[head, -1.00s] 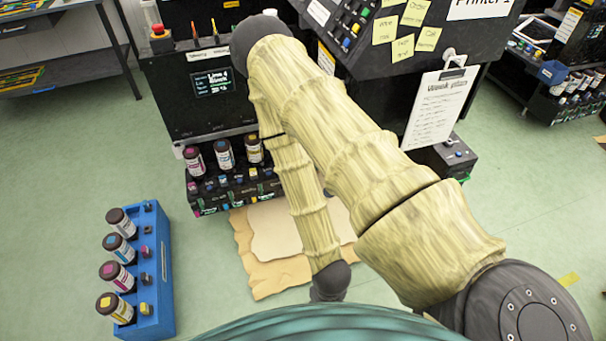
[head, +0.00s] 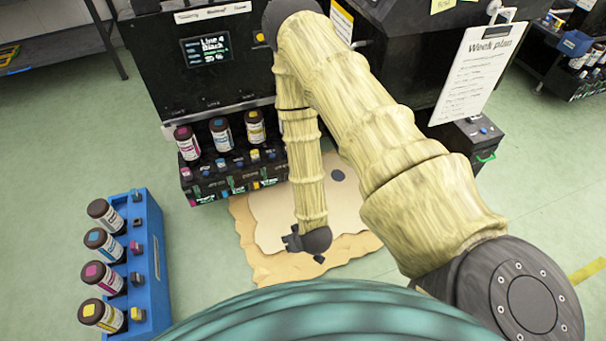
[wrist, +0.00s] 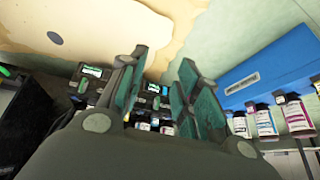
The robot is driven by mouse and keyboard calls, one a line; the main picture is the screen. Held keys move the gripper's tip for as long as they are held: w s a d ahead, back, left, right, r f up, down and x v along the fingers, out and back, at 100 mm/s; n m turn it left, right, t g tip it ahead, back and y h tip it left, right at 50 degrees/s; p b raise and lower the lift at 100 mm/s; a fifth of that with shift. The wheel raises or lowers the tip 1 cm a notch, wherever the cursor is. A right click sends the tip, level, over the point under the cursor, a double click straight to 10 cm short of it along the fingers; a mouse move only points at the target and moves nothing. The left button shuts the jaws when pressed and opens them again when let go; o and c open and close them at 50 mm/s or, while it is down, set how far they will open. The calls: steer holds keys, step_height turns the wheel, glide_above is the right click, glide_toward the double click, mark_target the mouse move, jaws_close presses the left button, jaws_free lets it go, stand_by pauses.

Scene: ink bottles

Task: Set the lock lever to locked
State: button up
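I cannot make out the lock lever for certain in any view. The ink station (head: 224,186) under the black printer holds a magenta bottle (head: 187,143), a cyan bottle (head: 221,134) and a yellow bottle (head: 255,127), with small coloured parts and green labels below them. My arm hides the station's right end. My gripper (head: 293,243) is low in front of it, over the brown mat. In the wrist view, my gripper's two fingers (wrist: 163,70) stand apart with nothing between them, and the station's labels and caps (wrist: 152,100) show behind them.
A blue rack (head: 155,265) with several capped bottles stands at the left. The brown and cream mat (head: 262,262) lies on the floor. A small dark box (head: 468,143) with a green loop is at the right, below a clipboard (head: 477,75). The green floor between rack and station is clear.

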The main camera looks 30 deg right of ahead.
steer(key=w+d+f+m+t+h+b, duration=0.1)
steer(key=w+d+f+t+b, duration=0.25)
steer(key=w+f+b, duration=0.35)
steer(key=w+d+f+t+h+b, duration=0.1)
steer(key=w+d+f+t+b, duration=0.1)
steer(key=w+d+f+b, duration=0.5)
steer(key=shift+w+d+f+m+t+h+b, duration=0.4)
steer(key=shift+w+d+t+h+b, duration=0.55)
steer(key=shift+w+d+b, duration=2.3)
steer(key=shift+w+d+f+m+t+h+b, duration=0.35)
steer(key=shift+w+d+t+h+b, duration=0.5)
steer(key=shift+w+d+b, duration=2.45)
steer(key=shift+w+d+f+m+t+h+b, duration=0.2)
steer(key=shift+w+d+m+t+h+b, duration=0.55)
steer(key=shift+w+d+b, duration=2.45)
steer(key=w+a, duration=0.1)
steer(key=w+a+p, duration=0.1)
steer(key=a, duration=0.1)
steer(key=shift+w+a+h, duration=0.1)
steer(key=shift+h, duration=0.15)
jaws_close()
